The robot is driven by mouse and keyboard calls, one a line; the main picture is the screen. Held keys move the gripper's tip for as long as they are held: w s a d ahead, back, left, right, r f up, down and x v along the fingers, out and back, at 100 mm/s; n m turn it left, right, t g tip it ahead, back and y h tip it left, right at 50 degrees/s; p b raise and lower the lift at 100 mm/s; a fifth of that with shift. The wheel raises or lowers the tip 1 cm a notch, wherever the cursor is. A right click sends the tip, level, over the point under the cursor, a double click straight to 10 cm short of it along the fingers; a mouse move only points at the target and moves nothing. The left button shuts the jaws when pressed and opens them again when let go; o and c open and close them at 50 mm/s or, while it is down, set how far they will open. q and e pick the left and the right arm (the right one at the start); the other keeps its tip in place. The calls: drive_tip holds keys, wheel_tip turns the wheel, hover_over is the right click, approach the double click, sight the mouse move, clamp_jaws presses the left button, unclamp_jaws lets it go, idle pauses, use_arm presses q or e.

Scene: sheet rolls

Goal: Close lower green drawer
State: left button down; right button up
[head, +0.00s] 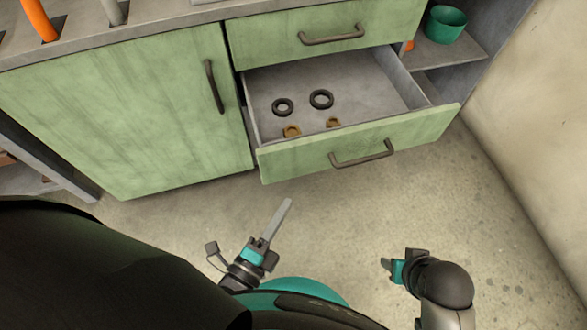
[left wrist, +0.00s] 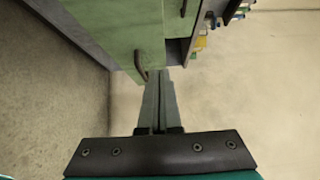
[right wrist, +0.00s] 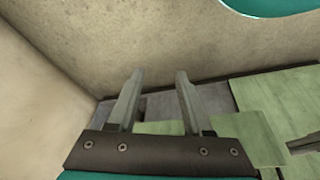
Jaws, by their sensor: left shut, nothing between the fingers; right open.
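The lower green drawer (head: 360,145) stands pulled out of the cabinet in the head view, its dark handle (head: 362,155) on the front. Two black rings (head: 321,99) and two small brownish pieces (head: 291,131) lie inside it. My left gripper (head: 288,203) is shut and empty, in front of and below the drawer front, apart from it. In the left wrist view its fingers (left wrist: 160,75) are together, with a green front and handle (left wrist: 140,66) beyond. My right gripper (head: 388,266) is to the right, apart from the drawer; the right wrist view shows its fingers (right wrist: 155,85) open and empty.
A closed upper drawer (head: 330,30) sits above the open one. A green cabinet door (head: 130,110) is shut at left. A teal pot (head: 446,23) stands on the open shelf at right. A wall (head: 530,110) bounds the right side. The floor (head: 350,215) before the drawer is clear.

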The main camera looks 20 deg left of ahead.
use_arm(q)
drive_tip(key=b, duration=0.3)
approach(308, 146)
drive_tip(key=w+d, duration=0.3)
drive_tip(key=shift+w+a+f+b, duration=0.1)
drive_tip(key=shift+w+a+b, duration=0.35)
drive_tip(key=shift+w, duration=0.25)
drive_tip(key=shift+w+a+b, duration=0.35)
drive_tip(key=shift+w+a, duration=0.15)
drive_tip(key=shift+w, duration=0.15)
use_arm(e)
drive_tip(key=w+a+r+t+y, duration=0.1)
drive_tip(key=w+a+r+t, duration=0.2)
drive_tip(key=r, duration=0.3)
drive_tip(key=shift+w+t, duration=0.15)
drive_tip(key=shift+t, duration=0.25)
drive_tip(key=shift+a, duration=0.1)
